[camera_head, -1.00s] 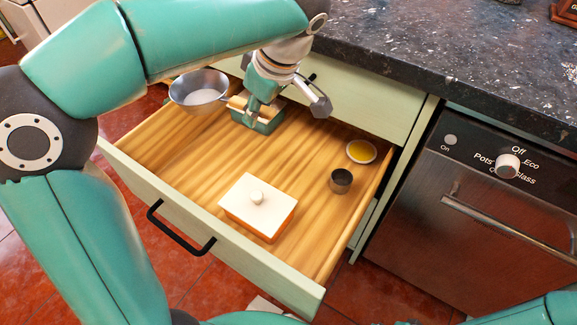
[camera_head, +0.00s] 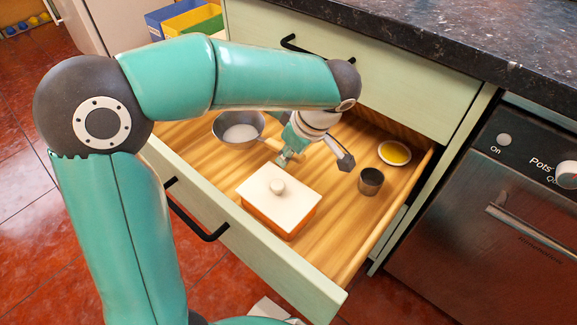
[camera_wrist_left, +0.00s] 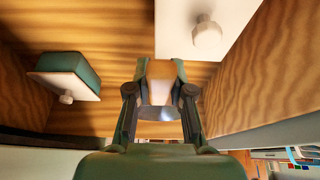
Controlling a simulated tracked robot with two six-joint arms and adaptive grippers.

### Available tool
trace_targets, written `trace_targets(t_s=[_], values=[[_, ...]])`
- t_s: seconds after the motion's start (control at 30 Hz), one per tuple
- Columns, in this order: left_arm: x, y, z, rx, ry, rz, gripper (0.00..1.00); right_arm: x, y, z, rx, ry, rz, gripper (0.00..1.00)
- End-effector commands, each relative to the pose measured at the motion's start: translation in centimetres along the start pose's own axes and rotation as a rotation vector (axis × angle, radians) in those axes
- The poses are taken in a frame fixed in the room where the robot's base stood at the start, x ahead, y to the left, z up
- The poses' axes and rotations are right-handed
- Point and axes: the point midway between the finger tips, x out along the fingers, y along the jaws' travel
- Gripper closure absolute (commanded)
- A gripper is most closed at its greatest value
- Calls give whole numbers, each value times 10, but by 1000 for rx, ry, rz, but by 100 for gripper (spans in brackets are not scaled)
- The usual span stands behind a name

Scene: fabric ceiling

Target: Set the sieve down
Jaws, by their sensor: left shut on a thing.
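The sieve (camera_head: 239,128) is a round grey metal bowl with a pale inside and a wooden handle. It is at the back left of the open drawer (camera_head: 222,258); I cannot tell whether it touches the drawer floor. My left gripper (camera_head: 284,158) is shut on the handle, just behind the orange box with a white lid. In the left wrist view the gripper (camera_wrist_left: 161,88) has the tan handle between its fingers. Only a small grey part of the sieve shows there. My right gripper is not in view.
The white-lidded orange box (camera_head: 280,198) stands close in front of the gripper. A dark cup (camera_head: 371,181) and a yellow-filled dish (camera_head: 394,153) are on the right. A green box with a white lid (camera_wrist_left: 66,84) shows in the wrist view. Bare wood lies front right.

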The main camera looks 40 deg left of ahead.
Motion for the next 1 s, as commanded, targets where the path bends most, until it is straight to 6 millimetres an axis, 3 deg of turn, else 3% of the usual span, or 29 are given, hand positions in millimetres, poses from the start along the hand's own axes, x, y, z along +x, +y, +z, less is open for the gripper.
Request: trace_targets(t_s=[0.23, 1.0], values=[[33, 0, 13, 1, 1, -1, 100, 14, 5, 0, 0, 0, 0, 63], [45, 0, 19, 1, 0, 1, 100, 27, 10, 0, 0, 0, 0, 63]])
